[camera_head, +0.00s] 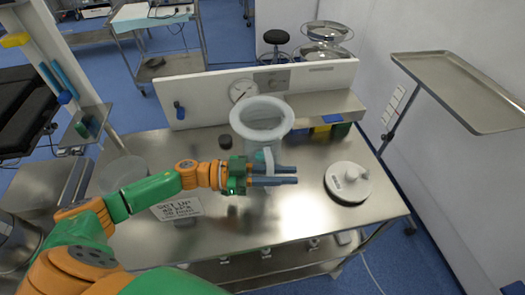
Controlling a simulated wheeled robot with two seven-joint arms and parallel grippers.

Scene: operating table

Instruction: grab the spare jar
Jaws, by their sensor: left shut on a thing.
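A large translucent jar (262,125) with a wide, pale rim stands upright in the middle of the view, in front of the white back panel. A narrow pale part, like a handle, comes down from its front side. My left gripper (283,175) reaches in from the left, in front of the jar's lower part. Its two dark fingers point right and are shut on this lower part of the jar. The fingers partly hide the jar's bottom, so I cannot tell whether it touches the table. My right gripper is not in view.
A small dark cap (225,142) sits behind the arm. A steel tray (460,90) juts in at the upper right.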

